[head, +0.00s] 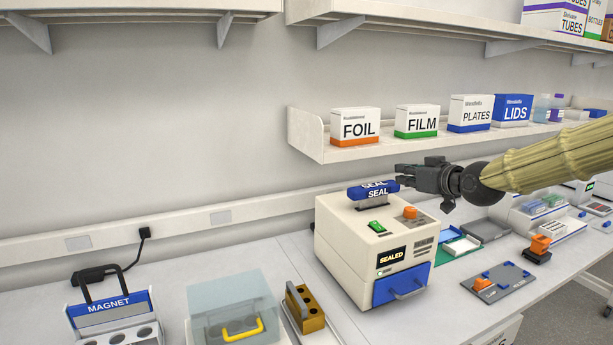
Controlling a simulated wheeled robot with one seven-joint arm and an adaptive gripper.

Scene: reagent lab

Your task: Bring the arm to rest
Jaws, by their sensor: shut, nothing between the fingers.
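My gripper (405,176) is at the end of my arm, which reaches in from the right edge in the head view. The gripper points left and is shut and empty. It is just right of the blue SEAL handle (372,189) on top of the cream sealer (340,232). I cannot tell whether the fingertips touch the handle. The sealer's small screen reads SEALED (391,255).
A shelf (300,135) behind holds boxes marked FOIL (355,128), FILM, PLATES and LIDS. On the bench are a MAGNET rack (110,312), a clear-lidded box (235,300), a brown block (305,308) and a grey plate with orange parts (495,283). Bare bench shows left of the sealer.

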